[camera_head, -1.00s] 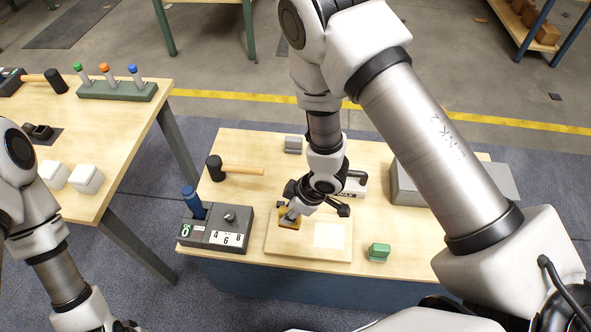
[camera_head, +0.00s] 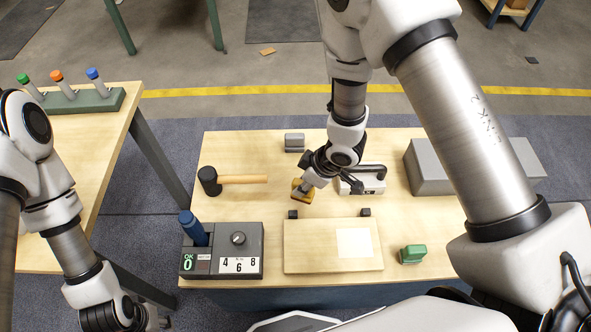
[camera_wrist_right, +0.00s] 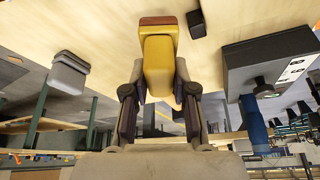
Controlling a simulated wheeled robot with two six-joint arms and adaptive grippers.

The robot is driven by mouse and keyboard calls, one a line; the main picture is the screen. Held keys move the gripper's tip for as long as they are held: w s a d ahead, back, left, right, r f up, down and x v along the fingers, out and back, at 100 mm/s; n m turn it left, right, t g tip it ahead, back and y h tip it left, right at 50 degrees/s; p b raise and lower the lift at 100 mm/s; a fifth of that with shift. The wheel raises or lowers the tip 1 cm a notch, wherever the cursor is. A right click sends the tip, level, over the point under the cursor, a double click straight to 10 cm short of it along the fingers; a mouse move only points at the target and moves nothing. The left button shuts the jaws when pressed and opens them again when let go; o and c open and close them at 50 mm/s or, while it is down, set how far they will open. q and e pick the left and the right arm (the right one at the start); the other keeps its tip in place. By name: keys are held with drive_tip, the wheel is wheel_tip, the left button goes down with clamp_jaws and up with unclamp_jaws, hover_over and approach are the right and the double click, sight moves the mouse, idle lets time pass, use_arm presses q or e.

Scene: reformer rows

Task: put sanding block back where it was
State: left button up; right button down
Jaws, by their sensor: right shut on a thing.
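The yellow sanding block (camera_head: 302,190) with a brown face is in my right gripper (camera_head: 308,187), behind the wooden board (camera_head: 315,258). In the right wrist view the block (camera_wrist_right: 158,62) sits between the two fingers of my right gripper (camera_wrist_right: 160,92), its brown face toward the table top. I cannot tell whether it touches the table. The board bears a pale square patch (camera_head: 355,243) on its right side and has two small black blocks behind it. My left gripper (camera_head: 145,318) is at the bottom left edge, partly cut off, its fingers unclear.
A mallet (camera_head: 235,179), a grey block (camera_head: 294,142), a grey control box (camera_head: 222,252) with a blue handle, a tool with a black handle (camera_head: 362,182), a green block (camera_head: 412,254) and a large grey box (camera_head: 428,168) stand around.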

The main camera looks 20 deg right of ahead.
drive_tip(key=w+p, duration=0.2)
drive_tip(key=w, duration=0.4)
drive_tip(key=shift+w+d+f, duration=0.1)
drive_tip(key=shift+w, duration=0.05)
wheel_tip(320, 180, down, 4)
drive_tip(key=shift+r+b, duration=0.25)
drive_tip(key=shift+b, duration=0.2)
drive_tip(key=shift+f, duration=0.2)
use_arm(q)
drive_tip(key=shift+r, duration=0.95)
drive_tip(key=shift+s, duration=0.1)
use_arm(e)
drive_tip(key=c, duration=0.9)
unclamp_jaws()
drive_tip(key=shift+f, duration=0.1)
drive_tip(key=shift+c, duration=0.2)
